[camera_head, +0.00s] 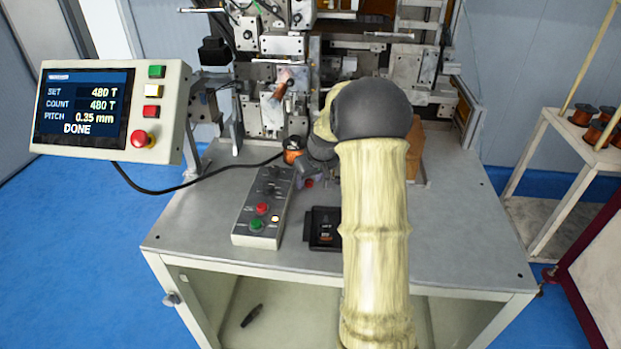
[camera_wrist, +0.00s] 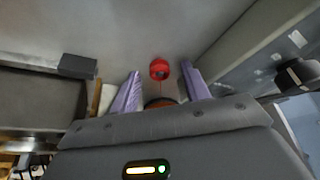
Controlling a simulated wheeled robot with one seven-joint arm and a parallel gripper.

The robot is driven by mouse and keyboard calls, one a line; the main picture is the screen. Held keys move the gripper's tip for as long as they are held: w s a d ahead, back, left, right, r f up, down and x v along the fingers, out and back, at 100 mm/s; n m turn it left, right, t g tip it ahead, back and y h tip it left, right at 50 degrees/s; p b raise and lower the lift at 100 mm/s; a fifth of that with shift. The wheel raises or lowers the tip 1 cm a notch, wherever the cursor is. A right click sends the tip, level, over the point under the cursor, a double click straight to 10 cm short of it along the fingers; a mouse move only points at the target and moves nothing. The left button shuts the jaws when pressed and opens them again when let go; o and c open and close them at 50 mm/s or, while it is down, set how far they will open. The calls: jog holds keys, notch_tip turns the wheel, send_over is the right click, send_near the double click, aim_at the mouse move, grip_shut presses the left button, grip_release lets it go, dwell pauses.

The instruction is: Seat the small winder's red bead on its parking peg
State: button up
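The red bead (camera_wrist: 159,69) shows in the wrist view, beyond and between my fingertips, with a clear gap on either side. A thin red line runs from it toward an orange, round thing (camera_wrist: 160,103) partly hidden behind my gripper's body. My gripper (camera_wrist: 161,80) is open, its two purple fingers apart and nothing between them. In the head view my gripper (camera_head: 318,172) is low over the table, largely hidden by my arm. A small red spot there (camera_head: 309,183) looks like the bead. I cannot make out the parking peg in either view.
A control box (camera_head: 263,207) with red and green buttons and a black device (camera_head: 322,228) lie on the table (camera_head: 430,232). A copper spool (camera_head: 293,152) stands near my gripper. The winding machine (camera_head: 285,80) fills the back. The display panel (camera_head: 110,108) reads DONE.

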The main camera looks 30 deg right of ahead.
jog(key=v, duration=1.7)
jog(key=shift+r+b, duration=0.25)
jog(key=shift+b, duration=0.05)
